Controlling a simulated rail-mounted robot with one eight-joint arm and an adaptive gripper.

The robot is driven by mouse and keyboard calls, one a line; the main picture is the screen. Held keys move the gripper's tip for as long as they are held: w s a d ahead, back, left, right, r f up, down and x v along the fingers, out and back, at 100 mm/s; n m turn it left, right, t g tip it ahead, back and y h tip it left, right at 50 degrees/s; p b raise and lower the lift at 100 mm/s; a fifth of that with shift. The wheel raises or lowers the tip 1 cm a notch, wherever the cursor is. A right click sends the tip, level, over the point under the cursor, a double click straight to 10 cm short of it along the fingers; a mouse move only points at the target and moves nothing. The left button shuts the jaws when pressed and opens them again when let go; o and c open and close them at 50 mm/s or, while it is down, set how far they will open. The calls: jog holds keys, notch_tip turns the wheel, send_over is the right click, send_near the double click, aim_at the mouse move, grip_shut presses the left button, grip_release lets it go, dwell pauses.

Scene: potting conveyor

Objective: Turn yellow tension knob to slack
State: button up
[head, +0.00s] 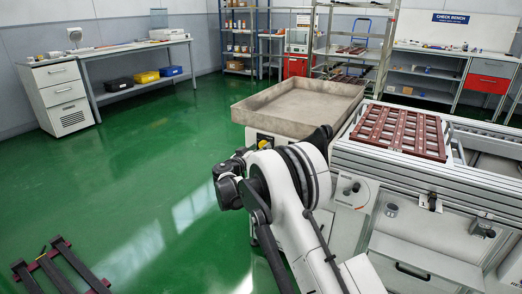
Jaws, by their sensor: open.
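A small yellow knob (262,143) shows on the white front panel of the machine under the large grey tray. It lies just above and behind my arm, and its pointer and setting are too small to read. The dark end of my arm, which seems to bear my gripper (230,178), hangs left of and a little below the knob in the picture, apart from it. My gripper is open, and nothing shows held in it. Its fingers are hard to make out against the dark joints. My arm hides much of the panel below the knob.
The grey tray (290,108) stands behind my arm. At right, a conveyor frame (372,160) bears a dark red slatted rack (398,131) and has a dial panel (354,191). A dark red frame (58,268) lies at lower left. The green floor at left is open.

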jog(key=shift+w+d, duration=0.25)
jog(key=shift+w, duration=0.3)
jog(key=c, duration=1.1)
jog(key=shift+c, duration=0.2)
